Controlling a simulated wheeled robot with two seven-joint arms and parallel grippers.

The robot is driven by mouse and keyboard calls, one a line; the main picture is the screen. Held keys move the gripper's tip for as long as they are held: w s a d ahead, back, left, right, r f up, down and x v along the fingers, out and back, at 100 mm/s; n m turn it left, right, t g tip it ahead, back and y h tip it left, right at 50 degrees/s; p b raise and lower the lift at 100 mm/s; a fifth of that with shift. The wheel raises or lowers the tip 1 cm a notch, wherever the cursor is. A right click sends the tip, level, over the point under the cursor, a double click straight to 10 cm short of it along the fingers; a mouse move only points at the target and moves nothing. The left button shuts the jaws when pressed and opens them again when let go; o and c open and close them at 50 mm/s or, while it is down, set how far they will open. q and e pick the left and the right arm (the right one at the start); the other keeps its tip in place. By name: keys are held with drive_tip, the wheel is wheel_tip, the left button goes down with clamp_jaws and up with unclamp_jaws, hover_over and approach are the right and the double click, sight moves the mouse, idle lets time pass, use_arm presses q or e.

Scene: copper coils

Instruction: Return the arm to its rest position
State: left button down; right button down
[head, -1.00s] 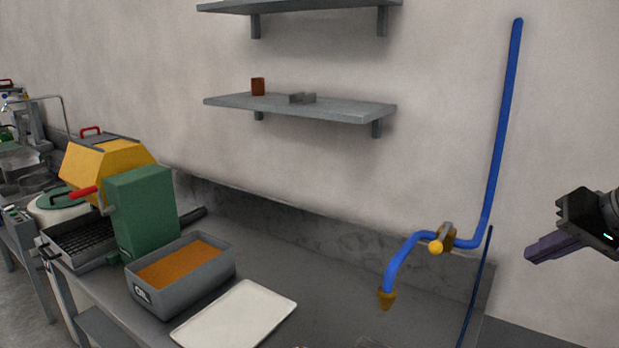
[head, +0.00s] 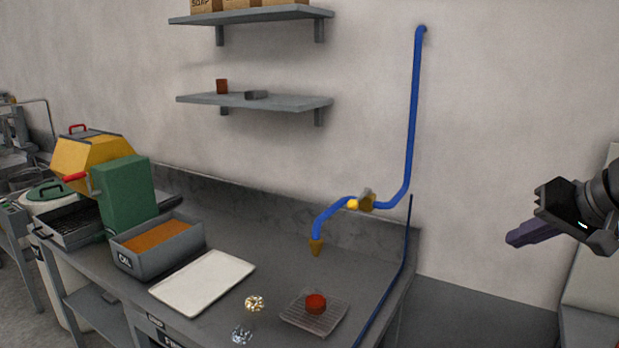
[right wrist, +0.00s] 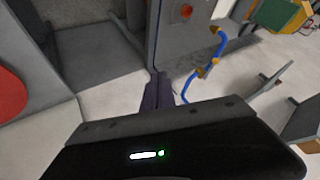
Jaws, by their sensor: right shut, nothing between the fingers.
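My right gripper (head: 513,238) is at the right of the head view, raised in front of the wall beyond the bench's right end. Its dark purple fingers are shut with nothing between them. In the right wrist view its fingers (right wrist: 158,92) show close together, apart from the bench and the blue pipe. My left gripper is in neither view.
A grey bench (head: 205,318) carries an oil tray (head: 128,262), a white tray (head: 203,283), a wire rack (head: 330,322) with a red round piece (head: 316,303), and two shiny coils (head: 254,303). A blue pipe (head: 412,120) runs up the wall. Space around the gripper looks free.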

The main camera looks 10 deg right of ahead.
drive_tip(key=w+f+t+h, duration=0.1)
drive_tip(key=w+f+h, duration=0.1)
drive_tip(key=w+f, duration=1)
drive_tip(key=w+a+f, duration=0.1)
drive_tip(key=a+f, duration=0.3)
drive_tip(key=f, duration=0.4)
drive_tip(key=w+a+f+g+y, duration=0.1)
drive_tip(key=a+f, duration=0.3)
drive_tip(key=f, duration=0.4)
drive_tip(key=w+a+f, duration=0.1)
drive_tip(key=a+f, duration=0.3)
drive_tip(key=f, duration=0.4)
drive_tip(key=s+a+f+n+g+y, duration=0.1)
drive_tip(key=s+a+f+g, duration=0.1)
drive_tip(key=s+a+f, duration=0.65)
drive_tip(key=s+a+f+n+g+y, duration=0.1)
drive_tip(key=s+a+f, duration=0.5)
drive_tip(key=f, duration=0.5)
drive_tip(key=s+a+f+g, duration=0.2)
drive_tip(key=s+a+f, duration=0.2)
drive_tip(key=s, duration=0.5)
drive_tip(key=s+a+f+n+g+y, duration=0.1)
drive_tip(key=s+a+f+g, duration=0.2)
drive_tip(key=s, duration=0.6)
drive_tip(key=shift+a+f+n, duration=0.3)
drive_tip(key=shift+a+f, duration=0.25)
drive_tip(key=shift+a, duration=0.6)
